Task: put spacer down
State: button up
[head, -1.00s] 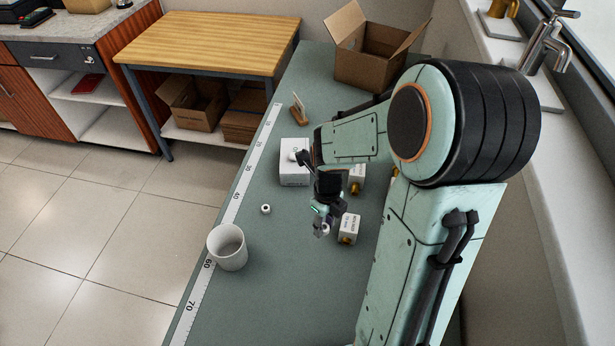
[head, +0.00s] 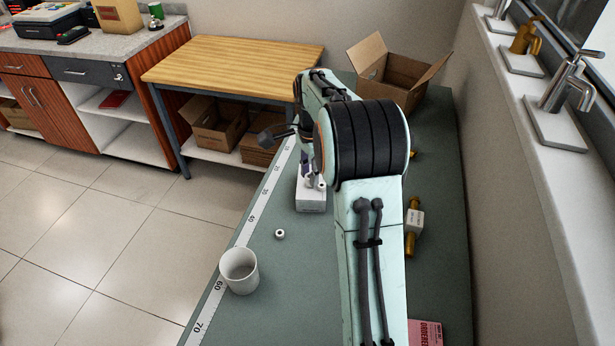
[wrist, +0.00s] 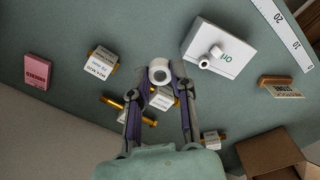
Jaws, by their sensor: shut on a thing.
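My gripper (wrist: 162,80) is shut on a white ring-shaped spacer (wrist: 160,71), seen between the fingertips in the wrist view. The spacer is above the green bench; its exact height is unclear. In the head view my gripper (head: 314,182) is over or near the white box (head: 310,203), partly hidden by my arm. Another white spacer (head: 280,234) lies alone on the bench mat.
Several brass fittings with white labels (wrist: 101,61) lie on the bench, and a pink card (wrist: 38,71) too. An open cardboard box (head: 393,75) stands at the far end. Mat between mug and white box is mostly clear.

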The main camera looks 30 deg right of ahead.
jog(key=w+d+f, duration=0.1)
jog(key=w+f, duration=0.2)
jog(key=w+d+f, duration=0.1)
jog(key=w+f, duration=0.1)
jog(key=w, duration=0.2)
jog(key=w+d+f, duration=0.2)
jog(key=w+f, duration=0.1)
jog(key=shift+w+f, duration=0.3)
jog(key=shift+w, duration=0.05)
jog(key=shift+w+d+f, duration=0.1)
jog(key=shift+w+f, duration=0.1)
jog(key=shift+f, duration=1.6)
jog(key=o, duration=0.7)
jog(key=shift+c, duration=0.2)
